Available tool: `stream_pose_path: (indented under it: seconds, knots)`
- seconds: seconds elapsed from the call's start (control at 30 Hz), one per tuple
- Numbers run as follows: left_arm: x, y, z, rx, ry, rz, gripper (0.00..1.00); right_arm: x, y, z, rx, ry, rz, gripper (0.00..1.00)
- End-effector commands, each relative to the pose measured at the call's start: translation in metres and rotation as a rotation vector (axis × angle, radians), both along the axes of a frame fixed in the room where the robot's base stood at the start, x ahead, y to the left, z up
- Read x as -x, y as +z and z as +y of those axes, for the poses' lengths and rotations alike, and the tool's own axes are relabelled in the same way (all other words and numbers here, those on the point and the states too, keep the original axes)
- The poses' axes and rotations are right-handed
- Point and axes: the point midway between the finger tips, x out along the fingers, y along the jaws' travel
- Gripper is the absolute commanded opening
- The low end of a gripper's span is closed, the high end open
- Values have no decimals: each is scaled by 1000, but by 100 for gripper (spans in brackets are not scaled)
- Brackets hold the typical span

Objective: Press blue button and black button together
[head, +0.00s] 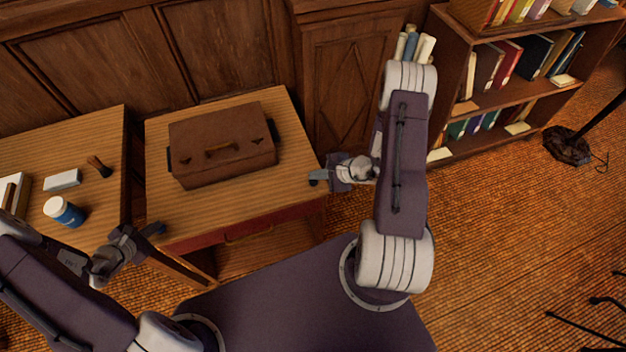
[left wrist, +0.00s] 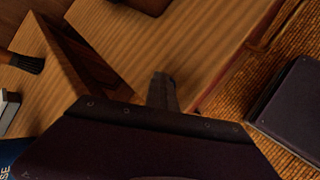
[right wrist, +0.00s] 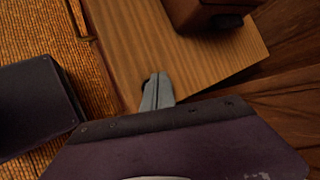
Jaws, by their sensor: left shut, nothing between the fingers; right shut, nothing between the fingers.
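A brown box (head: 222,143) like a case, with a handle on top, sits on the wooden table. A dark piece (head: 169,159) juts from its left side and another (head: 274,156) from its right side. The right wrist view shows a black knob-like part (right wrist: 228,21) on the box. I see no clearly blue button. My left gripper (head: 157,230) is shut and empty at the table's front left corner, apart from the box. My right gripper (head: 316,178) is shut and empty at the table's right edge, apart from the box.
The box's table (head: 240,208) has bare wood around the box. A second table (head: 105,150) at left holds a blue-and-white jar (head: 64,211), a white block (head: 62,180) and a brush (head: 100,166). A bookcase (head: 500,100) stands at right.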

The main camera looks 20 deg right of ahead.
Motion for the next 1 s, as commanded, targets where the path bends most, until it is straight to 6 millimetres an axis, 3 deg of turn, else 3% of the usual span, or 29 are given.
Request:
stream_pose_path:
  seconds: [1.0]
  knots:
    - [1,-1,0,0,0,3,0,0,-13,0,0,0,0,0]
